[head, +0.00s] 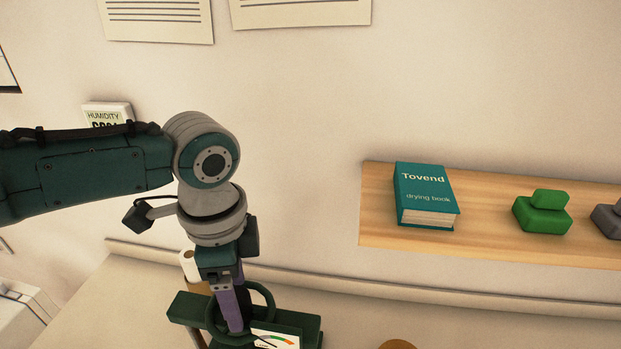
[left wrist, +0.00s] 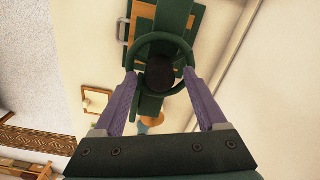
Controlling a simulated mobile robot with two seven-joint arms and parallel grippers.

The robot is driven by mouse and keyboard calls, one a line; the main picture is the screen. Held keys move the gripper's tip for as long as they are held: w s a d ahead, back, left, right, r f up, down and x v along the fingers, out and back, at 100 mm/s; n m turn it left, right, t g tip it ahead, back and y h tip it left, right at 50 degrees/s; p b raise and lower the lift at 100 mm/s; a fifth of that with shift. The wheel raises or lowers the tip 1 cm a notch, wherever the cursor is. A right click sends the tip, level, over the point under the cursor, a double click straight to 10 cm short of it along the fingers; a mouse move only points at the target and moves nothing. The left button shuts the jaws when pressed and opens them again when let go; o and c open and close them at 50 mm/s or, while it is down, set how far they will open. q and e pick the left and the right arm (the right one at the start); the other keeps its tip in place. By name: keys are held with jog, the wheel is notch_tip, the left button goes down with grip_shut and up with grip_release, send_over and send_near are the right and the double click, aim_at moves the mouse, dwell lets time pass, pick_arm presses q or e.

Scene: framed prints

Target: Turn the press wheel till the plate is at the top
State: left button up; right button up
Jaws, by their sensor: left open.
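The press wheel (head: 271,299) is a dark green ring at the bottom of the head view, above the green top beam (head: 186,308) of the press. My left gripper (head: 236,325) points down at the wheel with purple fingers. In the left wrist view the wheel (left wrist: 160,37) has a round dark hub, and the open fingers of my left gripper (left wrist: 160,74) stand on either side of it, near its rim. I cannot tell whether they touch it. The plate is not clearly visible. My right gripper is not in view.
A gauge card (head: 275,339) stands at the front of the press. A wooden shelf (head: 375,205) to the right holds a teal book (head: 424,187) and a green block-shaped object (head: 541,215). A humidity sign (head: 103,114) is behind my left arm. A white roll (head: 188,262) stands behind the press.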

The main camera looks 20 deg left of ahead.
pick_arm(q)
notch_tip(320, 180, up, 9)
jog(key=shift+r, duration=0.1)
jog(key=shift+d, duration=0.1)
dwell(0.5)
